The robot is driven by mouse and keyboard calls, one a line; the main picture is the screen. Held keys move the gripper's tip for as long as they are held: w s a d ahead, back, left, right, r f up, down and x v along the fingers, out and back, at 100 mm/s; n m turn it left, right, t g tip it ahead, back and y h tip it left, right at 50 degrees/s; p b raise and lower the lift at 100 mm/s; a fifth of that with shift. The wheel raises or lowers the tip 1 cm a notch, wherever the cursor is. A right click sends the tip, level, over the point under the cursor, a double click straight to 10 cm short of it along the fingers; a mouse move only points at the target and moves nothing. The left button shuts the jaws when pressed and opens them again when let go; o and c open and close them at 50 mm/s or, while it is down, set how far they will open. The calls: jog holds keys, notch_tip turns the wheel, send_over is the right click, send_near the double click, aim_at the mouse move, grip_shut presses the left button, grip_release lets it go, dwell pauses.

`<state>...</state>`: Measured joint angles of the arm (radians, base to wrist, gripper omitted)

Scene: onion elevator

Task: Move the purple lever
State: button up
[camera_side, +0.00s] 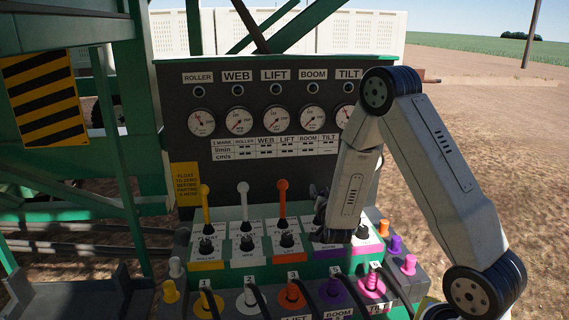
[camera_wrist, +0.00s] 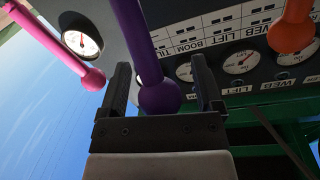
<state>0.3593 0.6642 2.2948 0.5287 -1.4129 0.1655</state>
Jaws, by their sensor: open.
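In the wrist view the purple lever (camera_wrist: 132,40) comes down from the top, and its round purple knob (camera_wrist: 159,97) lies between the two fingers of my gripper (camera_wrist: 160,65). The fingers are apart, with a visible gap on each side of the knob. In the side view my gripper (camera_side: 321,206) is at the lever row, right of the orange lever (camera_side: 282,198). There the gripper and arm hide the purple lever.
A yellow lever (camera_side: 205,203) and a white lever (camera_side: 243,200) stand further left. A pink lever (camera_wrist: 60,45) is close to the left finger in the wrist view. The gauge panel (camera_side: 270,165) rises behind. Coloured plugs and hoses (camera_side: 292,297) fill the front.

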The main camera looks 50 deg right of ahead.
grip_shut()
dwell(0.3)
